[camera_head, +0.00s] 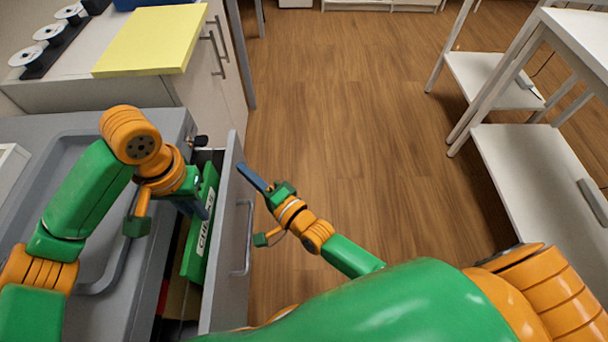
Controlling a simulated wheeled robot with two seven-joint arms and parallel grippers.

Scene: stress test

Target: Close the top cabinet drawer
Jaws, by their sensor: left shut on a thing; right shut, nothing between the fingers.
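The top drawer of the grey cabinet stands open; its grey front panel (226,265) faces right and carries a bar handle (245,240). A green box (209,185) with a white lettered label stands on edge inside the drawer. My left gripper (204,211) reaches down into the drawer and is shut on the green box, at its left side; the exact contact is partly hidden. My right gripper (244,168) is shut and empty, with its dark blue fingertips close to the far end of the drawer front's outer side. I cannot tell whether they touch it.
The grey cabinet top (90,140) has a raised rim. Behind it is a white cabinet with a yellow board (152,40) and several white rolls. White shelf units (530,170) stand at right. Wooden floor (340,110) between is clear.

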